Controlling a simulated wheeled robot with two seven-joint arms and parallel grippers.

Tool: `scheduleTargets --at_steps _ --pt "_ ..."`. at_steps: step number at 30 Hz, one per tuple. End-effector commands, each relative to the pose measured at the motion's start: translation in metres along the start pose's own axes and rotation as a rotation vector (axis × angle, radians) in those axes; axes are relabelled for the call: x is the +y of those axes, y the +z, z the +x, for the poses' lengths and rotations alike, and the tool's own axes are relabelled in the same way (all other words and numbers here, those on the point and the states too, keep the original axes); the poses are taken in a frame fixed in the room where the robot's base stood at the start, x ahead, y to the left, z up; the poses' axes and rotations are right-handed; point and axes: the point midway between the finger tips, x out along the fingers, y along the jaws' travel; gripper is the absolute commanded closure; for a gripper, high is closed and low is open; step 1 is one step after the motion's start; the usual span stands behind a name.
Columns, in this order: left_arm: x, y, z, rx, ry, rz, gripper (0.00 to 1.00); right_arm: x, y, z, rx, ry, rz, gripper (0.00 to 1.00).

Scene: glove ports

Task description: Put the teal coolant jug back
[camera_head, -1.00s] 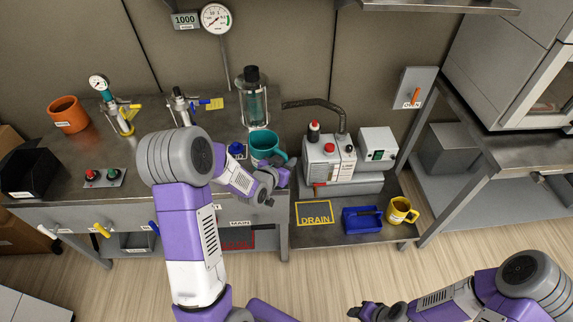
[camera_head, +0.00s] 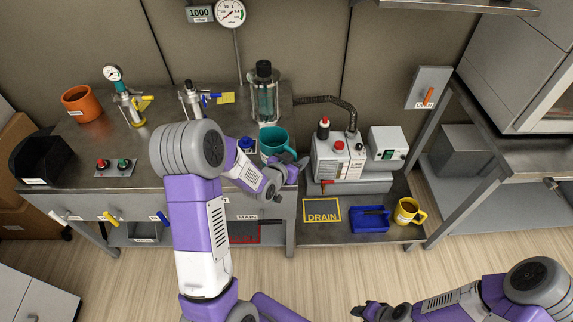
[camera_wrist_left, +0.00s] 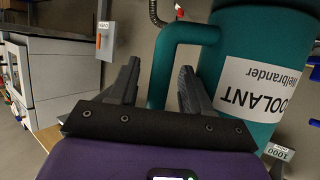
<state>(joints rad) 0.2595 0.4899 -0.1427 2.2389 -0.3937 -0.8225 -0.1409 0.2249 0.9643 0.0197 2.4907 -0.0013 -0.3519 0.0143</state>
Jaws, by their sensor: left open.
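The teal coolant jug (camera_head: 273,146) stands near the right end of the steel bench, close to the glass vessel. My left gripper (camera_head: 288,180) is open beside it, on the near right side. In the left wrist view the jug (camera_wrist_left: 243,50) fills the upper right, with a white "COOLANT" label. Its handle (camera_wrist_left: 162,75) shows between the open fingers of my left gripper (camera_wrist_left: 158,82); I cannot tell whether they touch it. My right gripper (camera_head: 368,311) is low in the head view, away from the bench, and its jaw opening is unclear.
A glass vessel with a black cap (camera_head: 264,92) stands behind the jug. A pump (camera_head: 338,160) stands to the right. On the lower shelf are a yellow DRAIN outline (camera_head: 322,210), empty inside, a blue tray (camera_head: 369,219) and a yellow mug (camera_head: 409,212). An orange pot (camera_head: 81,104) stands far left.

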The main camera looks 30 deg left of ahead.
Motion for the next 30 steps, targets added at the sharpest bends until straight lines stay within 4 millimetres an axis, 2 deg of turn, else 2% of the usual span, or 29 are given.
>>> scheduleTargets --at_steps 12,30 --pt "-0.001 -0.002 -0.091 0.000 -0.005 -0.002 0.51 -0.006 0.001 -0.016 0.000 0.000 0.000 0.57" --pt "-0.001 -0.003 -0.111 -0.005 0.000 0.001 0.51 -0.033 0.004 -0.087 0.000 0.000 0.000 0.57"
